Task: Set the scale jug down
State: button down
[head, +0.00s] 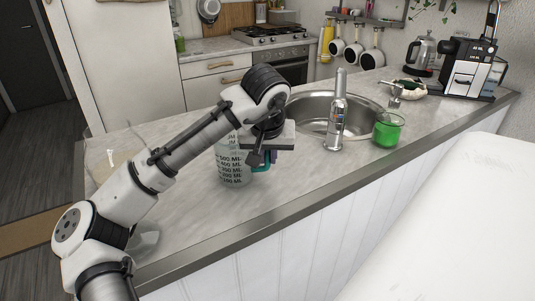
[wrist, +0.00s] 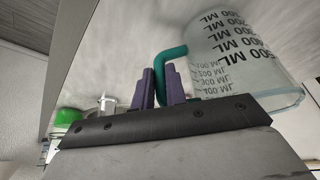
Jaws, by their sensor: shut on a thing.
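The scale jug (head: 233,167) is a clear measuring jug with black ML markings and a teal handle. In the head view it is at the counter's middle, upright, partly hidden behind my arm. In the wrist view the jug (wrist: 245,60) fills the upper right, and its teal handle (wrist: 163,68) lies between my purple fingers. My gripper (head: 262,160) is shut on the handle; its fingertips show in the wrist view (wrist: 160,85). The jug's base is at or very near the countertop (head: 290,185); I cannot tell whether it touches.
A green glass cup (head: 388,130) stands right of that. A black-and-white coffee machine (head: 470,68) and kettle (head: 421,55) are at the far right. Counter right of the jug is clear.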

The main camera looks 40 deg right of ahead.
jog(key=shift+f, duration=0.15)
jog(key=c, duration=1.4)
grip_release()
jog(key=shift+c, duration=0.2)
jog(key=b+v, duration=0.1)
jog(key=v, duration=1.1)
jog(key=shift+r, duration=0.25)
jog(key=shift+w, duration=0.1)
